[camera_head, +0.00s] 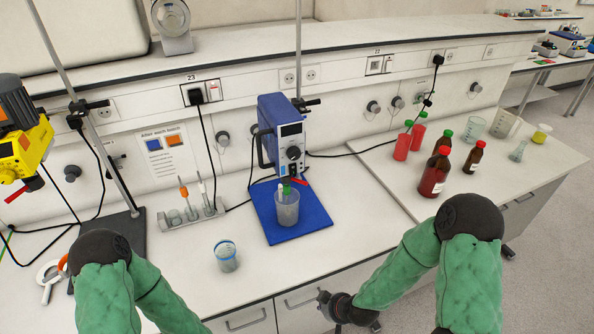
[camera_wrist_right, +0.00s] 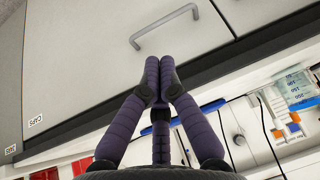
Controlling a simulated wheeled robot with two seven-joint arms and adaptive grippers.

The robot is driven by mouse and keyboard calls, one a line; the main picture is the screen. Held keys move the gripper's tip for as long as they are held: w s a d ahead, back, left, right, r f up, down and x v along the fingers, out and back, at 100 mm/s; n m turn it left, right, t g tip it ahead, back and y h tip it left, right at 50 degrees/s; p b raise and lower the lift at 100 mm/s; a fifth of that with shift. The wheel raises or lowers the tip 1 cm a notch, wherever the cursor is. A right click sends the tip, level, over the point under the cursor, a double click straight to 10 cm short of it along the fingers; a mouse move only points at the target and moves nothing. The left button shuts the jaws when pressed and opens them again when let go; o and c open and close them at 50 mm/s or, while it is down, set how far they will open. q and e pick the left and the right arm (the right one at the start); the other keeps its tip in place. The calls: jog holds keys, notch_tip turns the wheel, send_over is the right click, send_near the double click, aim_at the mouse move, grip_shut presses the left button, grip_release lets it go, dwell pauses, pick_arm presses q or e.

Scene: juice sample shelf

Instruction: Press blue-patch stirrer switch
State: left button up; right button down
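A blue overhead stirrer (camera_head: 282,130) with a dark display and a black knob (camera_head: 293,153) stands on a blue base mat (camera_head: 300,230). A wall notice (camera_head: 163,152) carries a blue patch (camera_head: 153,145) and an orange patch (camera_head: 174,140). My right gripper (camera_head: 323,297) is low at the bench's front, by the drawers, and empty. In the right wrist view its fingertips (camera_wrist_right: 159,62) are together. My left gripper is out of view; only the arm shows.
A yellow stirrer (camera_head: 28,150) hangs at the far left. A glass beaker (camera_head: 226,256) stands near the front edge. Red and brown bottles (camera_head: 435,172) stand on the right. Sockets and a rocker switch (camera_head: 214,90) line the wall. A drawer handle (camera_wrist_right: 165,27) is close to my right gripper.

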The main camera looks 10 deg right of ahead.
aim_at(293, 171)
jog(key=w+r+n+t, duration=0.3)
jog(key=r+n, duration=0.2)
jog(key=r, duration=0.6)
jog(key=w+a+r+n+t, duration=0.1)
jog(key=w+r+n+t, duration=0.3)
jog(key=r, duration=0.7)
jog(key=w+r+n+t+y, duration=0.1)
jog(key=w+r+n+t, duration=0.2)
jog(key=r+n, duration=0.4)
notch_tip(293, 171, up, 5)
jog(key=shift+w+a+f+t, duration=0.1)
jog(key=shift+w+a+t, duration=0.25)
jog(key=shift+w, duration=0.35)
jog(key=shift+w, duration=0.1)
jog(key=x, duration=1.4)
